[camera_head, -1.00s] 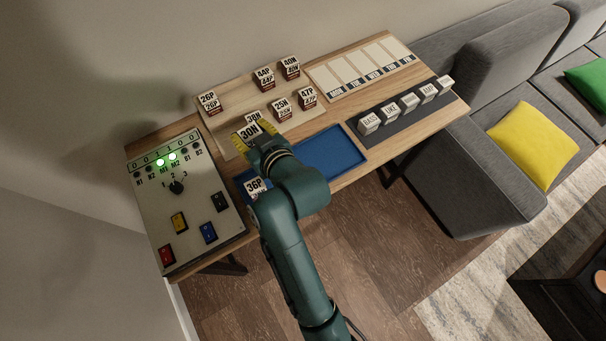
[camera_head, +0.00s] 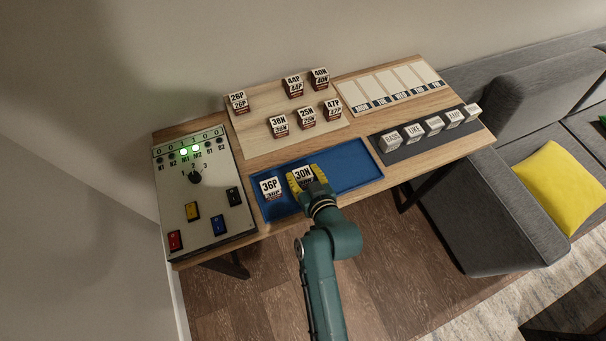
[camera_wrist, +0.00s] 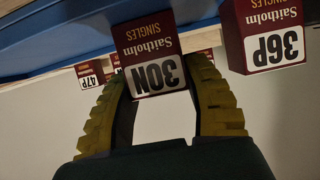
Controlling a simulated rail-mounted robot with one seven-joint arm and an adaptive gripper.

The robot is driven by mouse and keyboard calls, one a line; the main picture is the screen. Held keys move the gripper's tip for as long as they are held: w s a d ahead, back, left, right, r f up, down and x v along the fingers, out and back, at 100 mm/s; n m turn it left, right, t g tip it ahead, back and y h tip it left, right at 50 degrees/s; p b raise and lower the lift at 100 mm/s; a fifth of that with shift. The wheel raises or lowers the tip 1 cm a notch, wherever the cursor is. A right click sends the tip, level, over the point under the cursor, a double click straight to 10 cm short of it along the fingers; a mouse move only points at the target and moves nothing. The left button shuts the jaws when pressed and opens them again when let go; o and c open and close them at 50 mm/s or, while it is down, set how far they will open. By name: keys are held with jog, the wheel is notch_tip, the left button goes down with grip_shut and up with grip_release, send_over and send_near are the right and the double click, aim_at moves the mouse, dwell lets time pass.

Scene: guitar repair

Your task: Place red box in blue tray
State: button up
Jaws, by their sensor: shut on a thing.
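My gripper (camera_head: 306,178), with yellow ribbed fingers, is shut on the dark red 30N box (camera_head: 303,173), which has a white label on top. In the wrist view, the 30N box (camera_wrist: 145,45) is upside down between the finger ends. The box is over the left-middle part of the blue tray (camera_head: 357,168); I cannot tell whether it touches the tray floor. The 36P box (camera_head: 271,187) is in the tray's left end, just left of my gripper. It also shows in the wrist view (camera_wrist: 262,35).
Behind the tray, a light wooden board (camera_head: 250,132) holds several similar boxes, including 38N (camera_head: 279,126) and 47P (camera_head: 333,110). A switch panel (camera_head: 205,190) stands at left. A dark mat with white cubes (camera_head: 433,126) lies at right. The tray's right part is empty.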

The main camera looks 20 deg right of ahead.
jog(key=shift+r, duration=0.1)
jog(key=shift+f, duration=0.2)
jog(key=o, duration=1.2)
jog(key=shift+r, duration=0.1)
